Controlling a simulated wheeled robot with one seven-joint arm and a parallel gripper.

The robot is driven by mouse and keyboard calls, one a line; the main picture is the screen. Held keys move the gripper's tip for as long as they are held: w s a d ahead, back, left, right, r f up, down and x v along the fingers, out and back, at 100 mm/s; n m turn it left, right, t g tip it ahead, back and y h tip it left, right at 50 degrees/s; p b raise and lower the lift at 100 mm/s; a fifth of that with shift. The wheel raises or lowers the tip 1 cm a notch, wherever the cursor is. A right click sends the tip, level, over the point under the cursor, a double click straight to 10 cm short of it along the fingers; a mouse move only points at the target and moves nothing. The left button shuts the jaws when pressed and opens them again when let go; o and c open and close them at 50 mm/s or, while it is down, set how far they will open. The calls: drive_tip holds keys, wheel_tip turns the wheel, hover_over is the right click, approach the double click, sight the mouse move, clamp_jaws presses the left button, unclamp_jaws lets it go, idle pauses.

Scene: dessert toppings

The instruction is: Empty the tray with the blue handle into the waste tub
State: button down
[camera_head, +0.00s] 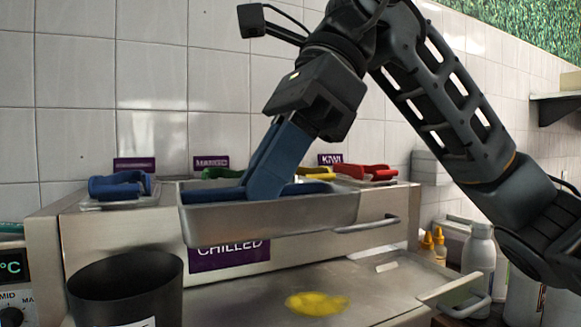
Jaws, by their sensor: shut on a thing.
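A metal tray (275,216) with blue parts at its top (215,194) is held up in front of the chilled counter, looking close to level. My gripper (266,182) reaches down from the upper right and is shut on the blue handle. Blue uprights run from the gripper down to the tray; I cannot tell where fingers end and handle begins. The tray's contents are hidden behind its front wall. A dark open tub (125,292), likely the waste tub, stands at the lower left, below and left of the tray. Its inside bottom is hidden.
Another blue handle (120,185) sits at the counter's left end. Green (222,173), yellow (316,172) and red (365,171) handles sit behind the tray. A yellow patch (317,303) lies on the lower metal surface (235,300). Bottles (480,253) stand at right.

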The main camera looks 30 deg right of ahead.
sight(197, 191)
drive_tip(key=shift+s+a+r+p, duration=0.1)
drive_tip(key=shift+a+r+p, duration=0.2)
drive_tip(key=shift+a, duration=0.45)
drive_tip(key=shift+s+a+r+p, duration=0.1)
drive_tip(key=shift+a+r+p, duration=0.2)
drive_tip(key=shift+a, duration=0.4)
drive_tip(key=shift+a+r+p, duration=0.2)
drive_tip(key=shift+a+p, duration=0.1)
drive_tip(key=shift+a, duration=0.45)
